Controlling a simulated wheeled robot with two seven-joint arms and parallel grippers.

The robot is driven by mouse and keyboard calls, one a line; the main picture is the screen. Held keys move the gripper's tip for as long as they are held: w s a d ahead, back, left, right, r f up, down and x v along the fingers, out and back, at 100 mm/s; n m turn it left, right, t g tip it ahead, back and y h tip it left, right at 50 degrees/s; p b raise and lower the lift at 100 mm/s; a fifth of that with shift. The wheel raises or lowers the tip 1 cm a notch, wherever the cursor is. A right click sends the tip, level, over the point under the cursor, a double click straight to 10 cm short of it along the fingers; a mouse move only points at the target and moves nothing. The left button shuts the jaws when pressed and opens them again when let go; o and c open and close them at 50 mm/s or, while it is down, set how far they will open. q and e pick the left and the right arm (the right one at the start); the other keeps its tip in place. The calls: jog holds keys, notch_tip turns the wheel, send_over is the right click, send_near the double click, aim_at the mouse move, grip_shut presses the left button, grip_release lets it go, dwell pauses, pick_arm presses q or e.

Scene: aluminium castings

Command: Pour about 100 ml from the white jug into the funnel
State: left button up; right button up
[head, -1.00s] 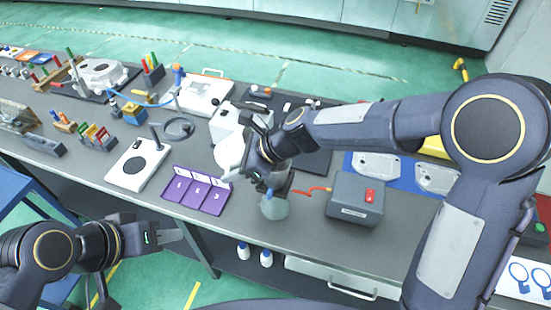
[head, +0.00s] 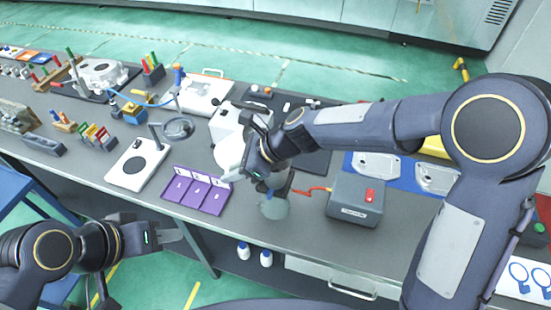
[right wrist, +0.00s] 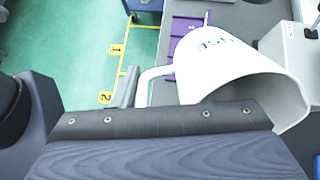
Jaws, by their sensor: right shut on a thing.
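The white jug (head: 229,153) is held in the air over the bench, partly hidden by my right gripper. In the right wrist view the jug (right wrist: 235,70) shows dark lettering, a handle on its left and its mouth towards the lower right; it looks tilted. My right gripper (head: 262,172) is shut on the jug; the grip itself is mostly hidden. A translucent cone-shaped vessel (head: 274,208), possibly with the funnel, stands just below my right gripper; its top is hidden. No stream of liquid shows. My left gripper (head: 172,234) is empty, in front of the bench; its finger gap is unclear.
A white machine (head: 226,122) stands behind the jug. The bench's front edge is close to the vessel.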

jog(key=shift+f, duration=0.1)
dwell(0.5)
jog(key=a+f+g+h, duration=0.1)
jog(key=a+f+h, duration=0.3)
jog(key=h, duration=0.5)
jog(key=shift+w+f+h, duration=0.25)
jog(key=shift+f+h, duration=0.15)
jog(key=shift+f, duration=0.2)
jog(key=shift+s+a, duration=0.1)
dwell(0.5)
